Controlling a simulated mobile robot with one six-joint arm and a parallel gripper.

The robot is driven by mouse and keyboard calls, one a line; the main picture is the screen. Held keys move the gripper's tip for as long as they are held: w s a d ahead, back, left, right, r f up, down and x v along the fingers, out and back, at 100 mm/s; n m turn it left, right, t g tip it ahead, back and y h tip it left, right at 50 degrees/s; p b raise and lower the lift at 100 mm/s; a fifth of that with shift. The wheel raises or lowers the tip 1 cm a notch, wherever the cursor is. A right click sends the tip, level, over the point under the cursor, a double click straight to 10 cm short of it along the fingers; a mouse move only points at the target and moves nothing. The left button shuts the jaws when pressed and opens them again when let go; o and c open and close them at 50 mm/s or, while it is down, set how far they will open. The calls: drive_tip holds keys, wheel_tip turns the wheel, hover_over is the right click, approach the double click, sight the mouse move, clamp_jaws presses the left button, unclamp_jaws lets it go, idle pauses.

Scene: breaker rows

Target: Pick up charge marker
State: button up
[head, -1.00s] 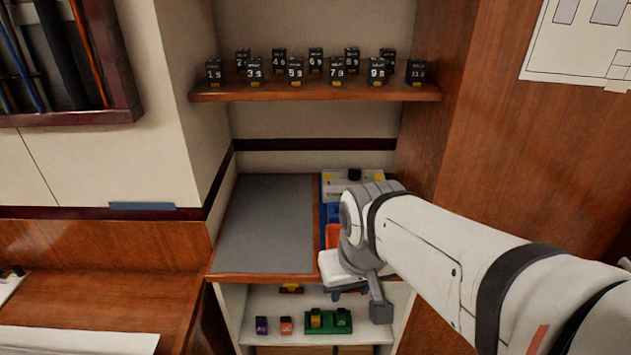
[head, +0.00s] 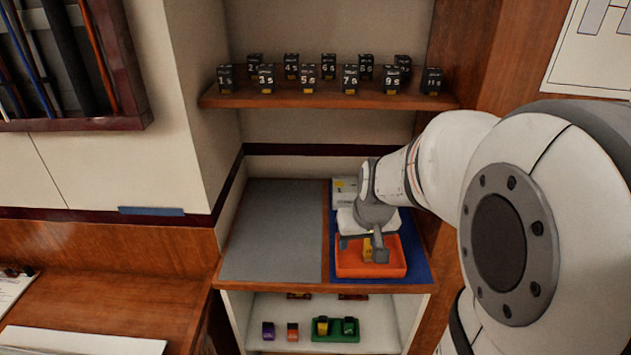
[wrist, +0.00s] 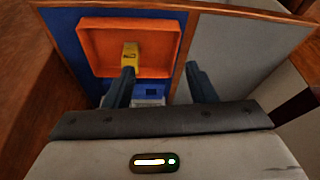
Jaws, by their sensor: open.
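A small yellow block (head: 367,249) with a dark mark stands in an orange tray (head: 345,270); I take it for the charge marker, though its label is too small to read. It also shows in the wrist view (wrist: 130,56), in the orange tray (wrist: 92,45). My gripper (head: 361,250) is open and empty over the tray. In the wrist view my gripper (wrist: 158,70) has its left finger in line with the block and its right finger over the grey surface side. The block is not centred between the fingers. I cannot tell the height gap.
The tray lies on a blue mat (head: 418,262), beside a clear grey surface (head: 270,230). A pale panel (head: 343,190) is behind. A shelf (head: 325,101) above holds several black numbered blocks. Below, a green tray (head: 335,337) and small coloured blocks stand. A wooden wall is on the right.

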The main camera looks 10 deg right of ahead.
hover_over(370, 250)
drive_tip(key=s, duration=0.2)
wheel_tip(370, 250, down, 2)
drive_tip(key=f, duration=0.1)
drive_tip(key=shift+m+h, duration=0.3)
drive_tip(key=shift+m, duration=0.1)
drive_tip(key=x, duration=0.7)
drive_tip(key=shift+w+f+p, duration=0.15)
drive_tip(key=shift+w+p, duration=0.15)
drive_tip(key=shift+w, duration=0.15)
drive_tip(key=shift+t, duration=0.3)
drive_tip(key=c, duration=1.1)
